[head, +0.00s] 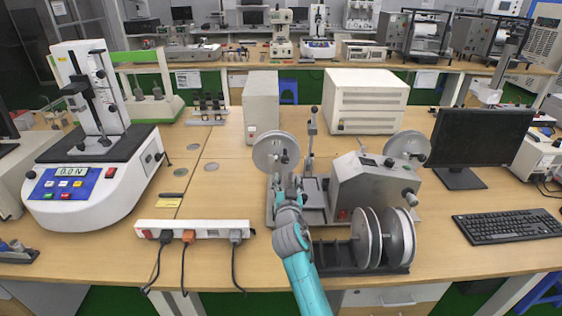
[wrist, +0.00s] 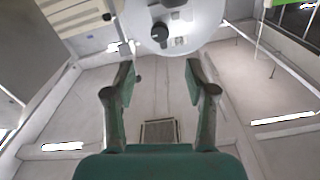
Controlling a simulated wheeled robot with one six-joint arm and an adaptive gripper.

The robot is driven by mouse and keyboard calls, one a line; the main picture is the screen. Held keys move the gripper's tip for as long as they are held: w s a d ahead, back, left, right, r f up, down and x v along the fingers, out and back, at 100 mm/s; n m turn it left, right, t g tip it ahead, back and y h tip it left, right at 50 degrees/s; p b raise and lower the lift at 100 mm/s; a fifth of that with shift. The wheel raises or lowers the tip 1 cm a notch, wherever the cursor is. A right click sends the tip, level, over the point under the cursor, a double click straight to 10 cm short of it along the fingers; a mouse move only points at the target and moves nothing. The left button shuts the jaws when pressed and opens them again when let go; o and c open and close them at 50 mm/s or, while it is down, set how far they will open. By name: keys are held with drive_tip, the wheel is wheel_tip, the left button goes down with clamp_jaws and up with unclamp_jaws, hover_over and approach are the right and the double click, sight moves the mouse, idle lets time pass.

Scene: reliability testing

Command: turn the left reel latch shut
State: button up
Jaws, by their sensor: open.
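The left reel (head: 268,150) is a grey metal disc on the left of the winding machine (head: 365,188). Its latch (head: 284,157) is a small knob near the disc's middle. In the wrist view the pale reel disc (wrist: 203,22) fills the top centre, and the dark latch knob (wrist: 160,33) sits on its face. My gripper (wrist: 160,78) is open and empty, its two green-padded fingers apart. The knob appears beyond the fingertips, roughly between them, with no contact visible. In the head view my wrist and arm hide most of the gripper, below the left reel.
The right reel (head: 408,144) stands at the machine's far side. A rack of large discs (head: 372,238) is right of my arm. A white power strip (head: 196,229) with cables lies to the left. A test instrument (head: 95,175) stands further left, a monitor (head: 478,138) to the right.

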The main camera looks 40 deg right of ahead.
sight(285, 161)
drive_tip(key=x, duration=1)
drive_tip(key=shift+w+d, duration=0.2)
clamp_jaws()
